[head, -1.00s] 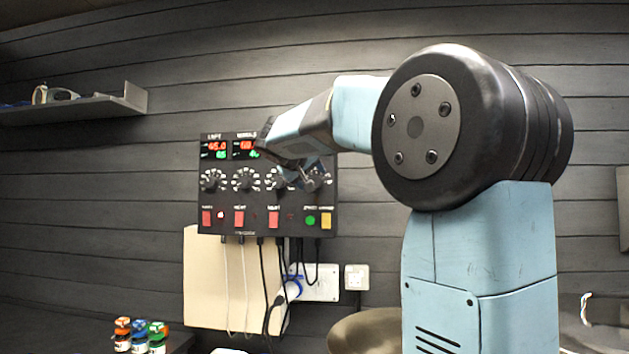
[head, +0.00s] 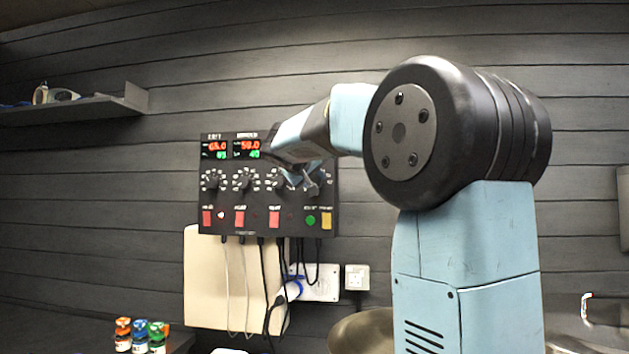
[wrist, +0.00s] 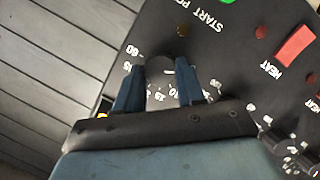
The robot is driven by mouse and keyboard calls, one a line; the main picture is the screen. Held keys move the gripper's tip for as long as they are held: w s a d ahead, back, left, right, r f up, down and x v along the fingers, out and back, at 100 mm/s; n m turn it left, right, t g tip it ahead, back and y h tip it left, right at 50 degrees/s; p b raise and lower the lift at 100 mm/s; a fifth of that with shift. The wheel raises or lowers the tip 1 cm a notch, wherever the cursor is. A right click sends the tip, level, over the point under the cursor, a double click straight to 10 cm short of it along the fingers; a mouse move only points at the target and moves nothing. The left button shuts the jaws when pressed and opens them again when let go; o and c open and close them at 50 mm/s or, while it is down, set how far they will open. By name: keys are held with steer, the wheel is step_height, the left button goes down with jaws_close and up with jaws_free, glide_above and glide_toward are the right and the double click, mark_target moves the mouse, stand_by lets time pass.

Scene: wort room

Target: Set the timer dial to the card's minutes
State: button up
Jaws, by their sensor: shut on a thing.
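The timer dial (wrist: 160,70) is a dark round knob with white minute marks around it on the black control panel. In the wrist view my gripper (wrist: 158,84) has one finger on either side of the knob and is shut on it. "60" is readable at the upper left of the scale. The dial's pointer setting is not clear. In the head view my gripper (head: 302,175) is at the rightmost dial of the panel (head: 262,222), partly covering the dials there. I see no card with readable minutes.
The panel has two lit displays (head: 229,149), other dials (head: 212,181), red switches (head: 240,219) and a green button (head: 310,220). Cables hang below it past a beige board (head: 205,285) and a wall socket (head: 357,278). Small capped jars (head: 139,338) stand at lower left.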

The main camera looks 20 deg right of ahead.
steer(key=c, duration=0.3)
steer(key=shift+d, duration=0.15)
steer(key=shift+s+m+t+y, duration=0.15)
steer(key=shift+m+t+y, duration=0.35)
steer(key=shift+m+y, duration=1.1)
steer(key=shift+m+h, duration=0.4)
steer(key=shift+m, duration=0.2)
steer(key=o, duration=1)
steer(key=shift+o, duration=0.2)
steer(key=v, duration=1.3)
steer(key=shift+s, duration=0.3)
